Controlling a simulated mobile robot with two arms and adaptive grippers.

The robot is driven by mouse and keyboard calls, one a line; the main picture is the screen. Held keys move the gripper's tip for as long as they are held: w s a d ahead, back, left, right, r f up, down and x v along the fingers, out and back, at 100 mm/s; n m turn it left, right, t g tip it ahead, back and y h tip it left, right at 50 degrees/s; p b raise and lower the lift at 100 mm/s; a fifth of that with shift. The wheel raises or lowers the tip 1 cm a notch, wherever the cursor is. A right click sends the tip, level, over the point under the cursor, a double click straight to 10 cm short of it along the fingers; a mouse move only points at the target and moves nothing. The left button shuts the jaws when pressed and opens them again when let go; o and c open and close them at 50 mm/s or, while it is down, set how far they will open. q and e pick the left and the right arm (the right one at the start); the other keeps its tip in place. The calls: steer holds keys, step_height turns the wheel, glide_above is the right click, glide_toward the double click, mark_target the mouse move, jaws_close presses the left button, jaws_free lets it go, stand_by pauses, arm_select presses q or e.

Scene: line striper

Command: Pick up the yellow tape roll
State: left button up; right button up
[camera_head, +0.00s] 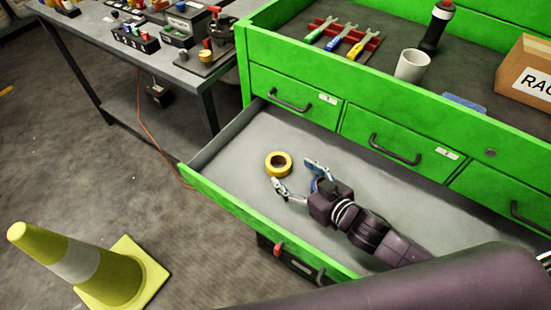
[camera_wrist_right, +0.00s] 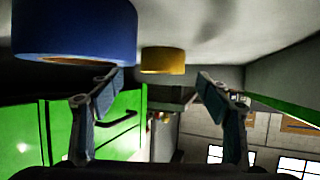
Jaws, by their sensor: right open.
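The yellow tape roll (camera_head: 279,155) lies flat in the open green drawer, near its left end. It also shows in the right wrist view (camera_wrist_right: 162,61), ahead of and between the finger lines. My right gripper (camera_head: 294,172) is low in the drawer, open, with its fingers spread toward the yellow roll. The gap between the fingers (camera_wrist_right: 157,84) looks empty. A blue tape roll (camera_wrist_right: 75,30) is close beside the gripper; in the head view it is mostly hidden by the gripper. My left gripper is not in view.
The drawer's green front edge (camera_head: 230,208) and side wall bound the space around the rolls. The cabinet top holds a white cup (camera_head: 412,65), a red rack (camera_head: 345,40) of tools and a cardboard box (camera_head: 525,75). A yellow cone (camera_head: 95,268) stands on the floor.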

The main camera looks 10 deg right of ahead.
mark_target(273, 159)
steer(key=shift+w+a+f, duration=0.1)
steer(key=shift+w+f, duration=0.1)
steer(key=shift+w, duration=0.25)
steer(key=shift+w+a+f, duration=0.2)
steer(key=shift+w+a, duration=0.35)
steer(key=shift+w, duration=0.15)
steer(key=x, duration=0.4)
steer(key=shift+w+a+f+p, duration=0.25)
steer(key=shift+p, duration=0.15)
steer(key=c, duration=1.2)
steer(key=shift+c, duration=0.5)
steer(key=shift+r, duration=0.15)
